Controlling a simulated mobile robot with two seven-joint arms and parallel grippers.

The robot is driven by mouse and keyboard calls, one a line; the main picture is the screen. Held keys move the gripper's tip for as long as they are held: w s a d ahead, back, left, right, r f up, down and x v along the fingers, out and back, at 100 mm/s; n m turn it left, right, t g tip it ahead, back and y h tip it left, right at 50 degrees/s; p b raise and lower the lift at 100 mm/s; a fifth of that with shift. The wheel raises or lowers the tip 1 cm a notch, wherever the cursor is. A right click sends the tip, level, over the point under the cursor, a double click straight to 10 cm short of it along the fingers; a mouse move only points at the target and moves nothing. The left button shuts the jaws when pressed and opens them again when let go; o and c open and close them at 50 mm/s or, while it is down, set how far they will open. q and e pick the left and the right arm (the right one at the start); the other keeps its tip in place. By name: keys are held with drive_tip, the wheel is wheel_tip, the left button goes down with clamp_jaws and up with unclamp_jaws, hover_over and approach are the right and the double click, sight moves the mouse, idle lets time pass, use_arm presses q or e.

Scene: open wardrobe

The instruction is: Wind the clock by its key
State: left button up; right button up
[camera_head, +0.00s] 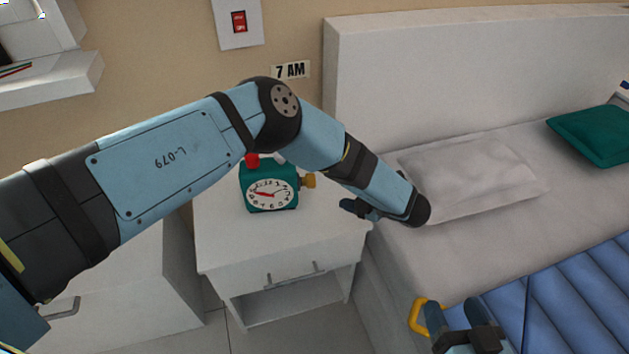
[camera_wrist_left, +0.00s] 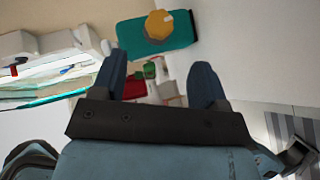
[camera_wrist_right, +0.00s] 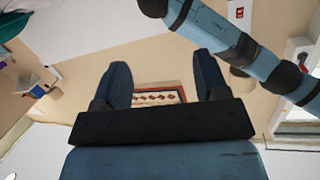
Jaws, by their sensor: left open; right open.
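The clock (camera_head: 254,174) is a teal box with a white round face and a red button on top, standing on the white nightstand. Its orange-yellow key (camera_head: 309,181) sticks out of the clock's right side. My left gripper (camera_head: 347,207) is open and empty, to the right of the key and apart from it. In the left wrist view the key (camera_wrist_left: 157,24) and the teal clock side (camera_wrist_left: 182,36) show beyond the fingers, near the top edge. My right gripper (camera_head: 452,306) is open over the bed, far from the clock; in its wrist view nothing is between the fingers.
The bed (camera_head: 400,246) with a pale pillow (camera_head: 470,175) and blue blanket (camera_head: 570,290) is at the right. A yellow handle-like loop (camera_head: 414,317) is beside my right gripper. A "7 AM" sign (camera_head: 291,70) is on the wall.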

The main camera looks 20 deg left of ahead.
sight(314, 180)
use_arm(q)
drive_tip(key=b+x, duration=0.1)
drive_tip(key=x, duration=0.8)
drive_tip(key=shift+w+a+f, duration=0.15)
drive_tip(key=shift+a, duration=0.35)
drive_tip(key=shift+w+a, duration=0.1)
drive_tip(key=shift+a, duration=0.1)
use_arm(e)
drive_tip(key=r, duration=0.1)
drive_tip(key=a+r+t+y, duration=0.1)
drive_tip(key=r, duration=0.1)
drive_tip(key=shift+w, duration=0.2)
use_arm(q)
drive_tip(key=c, duration=0.9)
use_arm(e)
drive_tip(key=shift+w+f, duration=0.1)
drive_tip(key=shift+f, duration=0.05)
